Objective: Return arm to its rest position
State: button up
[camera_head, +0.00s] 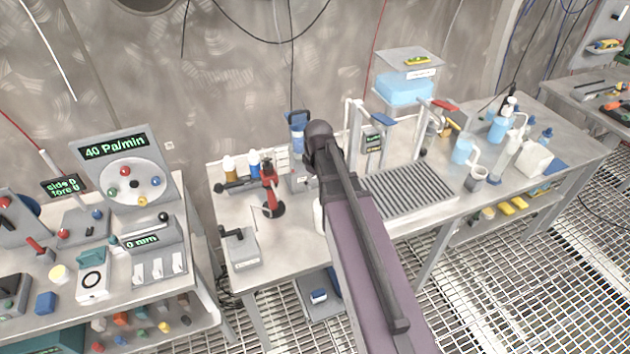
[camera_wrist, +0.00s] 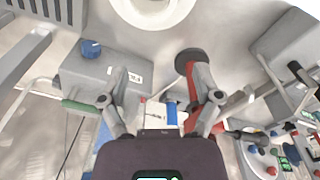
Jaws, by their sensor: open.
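My arm reaches forward over the middle workbench (camera_head: 300,262) in the head view and hides part of its top. My gripper (camera_wrist: 162,88) shows in the wrist view with its two fingers spread apart and nothing held between them. In the head view the gripper is hidden behind my arm. A red and black stand-like tool (camera_head: 270,190) is on the bench just left of my arm; a red-collared round base (camera_wrist: 190,62) shows close to the right finger in the wrist view. A grey box with a blue knob (camera_wrist: 98,66) lies left of the fingers.
A ribbed drain tray (camera_head: 408,190) and blue-liquid bottles (camera_head: 498,125) stand to the right. A panel reading 40 Pa/min (camera_head: 125,172) stands on the left bench. The metal wall (camera_head: 250,70) rises behind. Open grating floor (camera_head: 520,275) lies in front at the right.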

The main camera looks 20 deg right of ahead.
jog(key=s+a+m, duration=0.6)
jog(key=s+a, duration=0.1)
jog(key=s, duration=0.4)
jog(key=shift+s+a+g, duration=0.15)
jog(key=shift+a+g, duration=0.15)
jog(key=shift+g, duration=0.1)
jog(key=c, duration=0.3)
jog(key=shift+c, duration=0.2)
